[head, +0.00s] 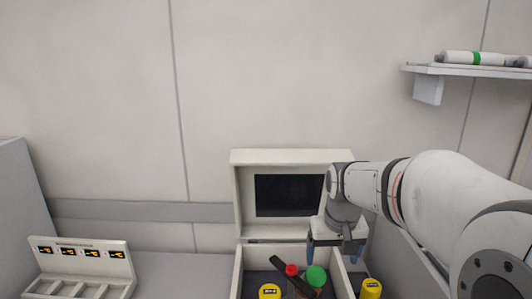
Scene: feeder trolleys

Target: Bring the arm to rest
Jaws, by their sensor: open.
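My arm reaches in from the right side of the head view. Below and around the fingers is the open box of the case (238,272), holding a yellow-topped item (270,291), a red-topped item (291,270), a green-topped item (316,276) and a black bar-like item (292,277). I cannot tell the exact gap between fingers and items.
A yellow container (371,289) stands right of the case. A white slotted rack with small displays (82,254) stands at the lower left, with clear grey surface (185,275) between it and the case. A wall shelf (470,70) with white cylinders (478,58) is at the upper right.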

